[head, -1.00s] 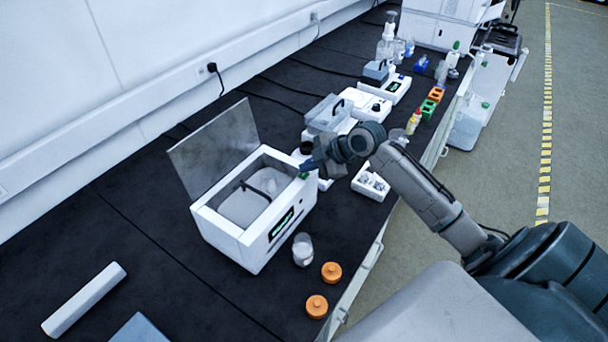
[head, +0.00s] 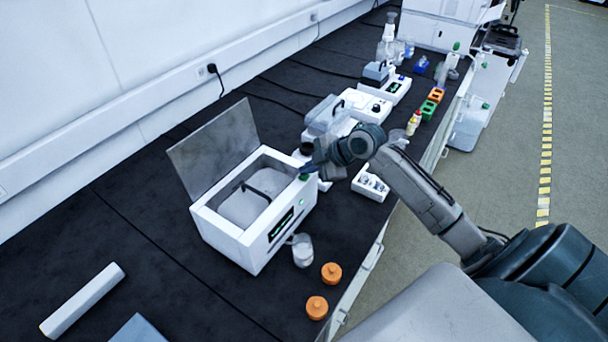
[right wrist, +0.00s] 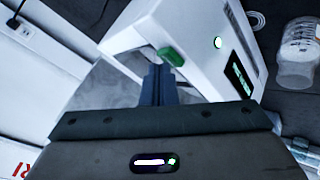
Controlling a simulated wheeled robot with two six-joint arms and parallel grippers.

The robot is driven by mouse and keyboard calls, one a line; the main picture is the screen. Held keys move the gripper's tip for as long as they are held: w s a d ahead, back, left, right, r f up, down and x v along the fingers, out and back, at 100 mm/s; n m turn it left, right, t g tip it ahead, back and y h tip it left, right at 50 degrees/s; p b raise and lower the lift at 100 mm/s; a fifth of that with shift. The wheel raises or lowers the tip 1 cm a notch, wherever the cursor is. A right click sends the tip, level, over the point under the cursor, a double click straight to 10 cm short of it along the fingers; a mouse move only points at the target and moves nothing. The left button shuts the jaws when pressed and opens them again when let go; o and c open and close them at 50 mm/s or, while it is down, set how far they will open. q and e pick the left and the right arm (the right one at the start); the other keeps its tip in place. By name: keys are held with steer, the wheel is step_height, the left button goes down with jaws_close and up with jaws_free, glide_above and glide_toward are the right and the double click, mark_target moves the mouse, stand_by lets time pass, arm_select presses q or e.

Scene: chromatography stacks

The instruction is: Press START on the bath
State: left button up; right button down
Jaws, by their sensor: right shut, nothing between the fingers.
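The bath (head: 228,246) is a white box with its grey lid (head: 215,150) standing open. A green button (head: 304,177) sits on its top rim at the right corner; it also shows in the right wrist view (right wrist: 171,56). I cannot read a label on it. A round green light (right wrist: 218,43) and a lit display (right wrist: 240,76) are on the front. My right gripper (head: 307,168) is shut and empty, its fingertips (right wrist: 157,72) right at the green button. I cannot tell whether they touch it. My left gripper is not in view.
A clear jar (head: 303,251) and two orange caps (head: 331,272) stand in front of the bath. A white tray of small items (head: 370,184) and other instruments stand beyond it. A white bar (head: 82,300) lies at the near left. Bench between it and the bath is clear.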

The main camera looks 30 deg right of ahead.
steer(key=shift+r, duration=0.1)
steer(key=shift+r+p, duration=0.65)
steer(key=shift+r, duration=0.05)
steer(key=shift+r, duration=0.1)
step_height(320, 180, up, 5)
steer(key=p, duration=0.3)
steer(key=shift+p, duration=0.3)
stand_by(0.8)
